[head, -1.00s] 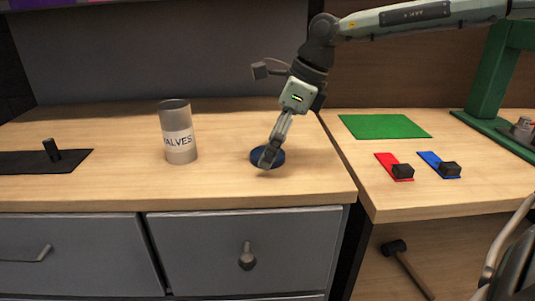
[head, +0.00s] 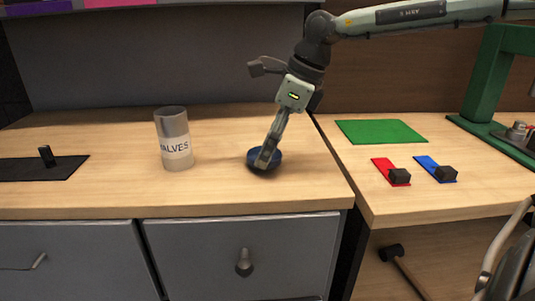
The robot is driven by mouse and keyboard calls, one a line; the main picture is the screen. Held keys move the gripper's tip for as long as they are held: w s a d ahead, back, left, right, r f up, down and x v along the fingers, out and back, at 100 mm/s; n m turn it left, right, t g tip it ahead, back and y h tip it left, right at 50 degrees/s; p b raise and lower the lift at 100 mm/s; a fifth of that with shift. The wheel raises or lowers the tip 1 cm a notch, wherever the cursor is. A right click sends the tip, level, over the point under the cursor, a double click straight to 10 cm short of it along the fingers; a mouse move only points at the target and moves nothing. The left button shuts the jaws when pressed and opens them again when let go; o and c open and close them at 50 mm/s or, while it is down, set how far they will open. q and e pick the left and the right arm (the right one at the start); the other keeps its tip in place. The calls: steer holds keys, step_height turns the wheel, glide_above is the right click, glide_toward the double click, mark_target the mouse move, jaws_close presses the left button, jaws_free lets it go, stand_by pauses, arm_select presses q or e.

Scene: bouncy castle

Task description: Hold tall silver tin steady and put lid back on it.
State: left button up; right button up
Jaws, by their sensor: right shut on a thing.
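A tall silver tin (head: 173,139) stands upright on the wooden worktop, with a pale label reading "VALVES" (its first letter is partly out of sight). Its top looks open. A dark blue round lid (head: 277,158) is to the right of the tin. My right gripper (head: 264,161) reaches down from above and is shut on the lid. The fingers cover part of the lid. Whether the lid still touches the worktop is hard to tell. The lid and the tin are clearly apart. My left gripper is not in view.
A black mat (head: 40,169) with a small upright black peg lies at the left. On the right bench are a green mat (head: 381,132), a red strip (head: 390,171) and a blue strip (head: 435,168), each with a dark block, and a green stand (head: 489,80). Worktop between tin and lid is clear.

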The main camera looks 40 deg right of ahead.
step_height(320, 180, up, 8)
steer(key=shift+f, duration=0.1)
steer(key=shift+r, duration=0.5)
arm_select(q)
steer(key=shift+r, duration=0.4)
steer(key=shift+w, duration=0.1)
